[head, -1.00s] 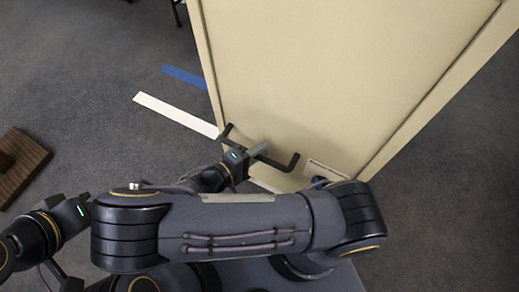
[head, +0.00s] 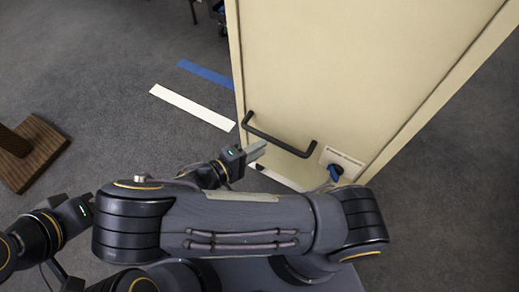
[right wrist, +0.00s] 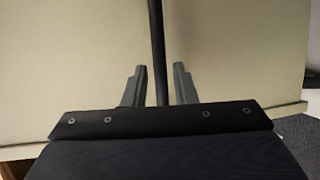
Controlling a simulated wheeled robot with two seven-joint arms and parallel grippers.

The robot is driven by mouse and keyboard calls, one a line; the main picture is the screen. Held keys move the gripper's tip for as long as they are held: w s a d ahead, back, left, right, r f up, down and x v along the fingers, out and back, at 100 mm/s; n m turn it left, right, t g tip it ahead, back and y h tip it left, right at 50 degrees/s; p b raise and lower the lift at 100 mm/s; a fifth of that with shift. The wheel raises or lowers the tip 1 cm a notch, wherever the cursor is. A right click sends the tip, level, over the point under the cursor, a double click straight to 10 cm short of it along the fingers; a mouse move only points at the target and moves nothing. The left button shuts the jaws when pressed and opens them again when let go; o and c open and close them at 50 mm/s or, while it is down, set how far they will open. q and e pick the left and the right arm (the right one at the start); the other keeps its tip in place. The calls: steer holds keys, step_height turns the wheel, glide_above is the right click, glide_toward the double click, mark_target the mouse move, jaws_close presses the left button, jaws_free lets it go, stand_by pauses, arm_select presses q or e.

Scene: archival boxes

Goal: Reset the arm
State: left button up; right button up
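My right arm crosses the lower part of the head view, and its gripper (head: 258,149) is just off the black bar handle (head: 278,138) of the cream panel (head: 350,70). In the right wrist view the two fingers (right wrist: 158,85) are apart with nothing held. The handle (right wrist: 157,45) shows as a dark upright bar in line with the gap between them.
A blue key-like piece (head: 334,173) sits in a lock beside a small label plate (head: 344,157) right of the handle. White tape (head: 192,107) and blue tape (head: 206,75) lie on the grey carpet. A brown wooden piece (head: 38,160) stands at the left.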

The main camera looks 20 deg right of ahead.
steer(key=shift+d, duration=0.1)
stand_by(0.4)
steer(key=s+d+r+m+y, duration=0.3)
steer(key=s+d+r+y, duration=0.15)
steer(key=r+y, duration=0.55)
steer(key=s+d+r+m+y, duration=0.3)
steer(key=s+r+y, duration=0.3)
steer(key=r+y, duration=0.3)
step_height(320, 180, up, 29)
steer(key=t+p, duration=0.1)
steer(key=p, duration=2.8)
